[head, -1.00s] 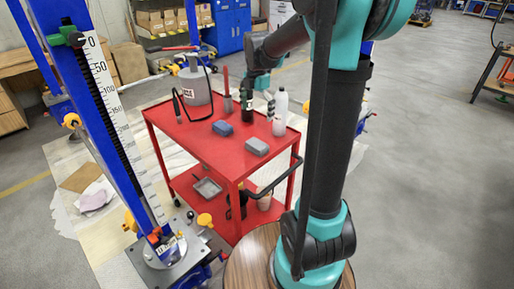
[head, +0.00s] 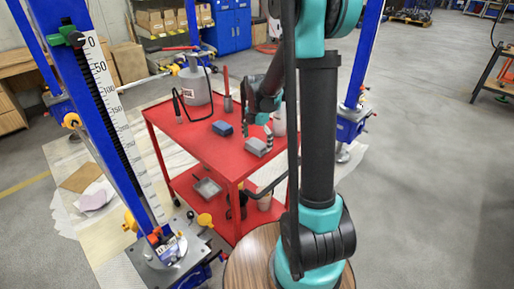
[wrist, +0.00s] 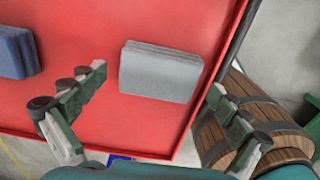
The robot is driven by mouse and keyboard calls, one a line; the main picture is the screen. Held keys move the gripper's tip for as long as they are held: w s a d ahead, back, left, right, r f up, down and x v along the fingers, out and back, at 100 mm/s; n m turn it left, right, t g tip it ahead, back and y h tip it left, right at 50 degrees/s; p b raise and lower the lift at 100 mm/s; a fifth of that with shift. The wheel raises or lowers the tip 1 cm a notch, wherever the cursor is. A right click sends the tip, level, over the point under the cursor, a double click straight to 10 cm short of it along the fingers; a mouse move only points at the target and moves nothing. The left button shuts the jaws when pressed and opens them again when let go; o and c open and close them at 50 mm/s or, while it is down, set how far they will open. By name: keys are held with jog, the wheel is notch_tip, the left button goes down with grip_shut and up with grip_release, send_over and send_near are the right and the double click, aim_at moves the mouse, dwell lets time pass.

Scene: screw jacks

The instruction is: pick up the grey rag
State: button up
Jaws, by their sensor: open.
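The grey rag (head: 257,146) lies folded flat on the red cart's top, near its front right corner. In the wrist view the grey rag (wrist: 160,71) sits ahead of and between my open fingers, close to the cart's edge. My gripper (head: 257,130) is over this part of the cart in the head view. In the wrist view my gripper (wrist: 160,85) is open and empty, with one finger on each side of the rag's near end. I cannot tell the exact height between fingers and rag.
A blue folded rag (head: 222,128) lies left of the grey one, also in the wrist view (wrist: 15,52). A grey can (head: 195,85) and a red-handled tool (head: 227,90) stand farther back. A white bottle (head: 280,118) is partly hidden by my arm. A blue jack column (head: 85,100) stands left.

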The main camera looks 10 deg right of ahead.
aim_at(257, 143)
jog(key=shift+f, duration=0.6)
jog(key=c, duration=1.2)
jog(key=shift+o, duration=0.2)
jog(key=shift+r, duration=0.1)
notch_tip(257, 143, up, 20)
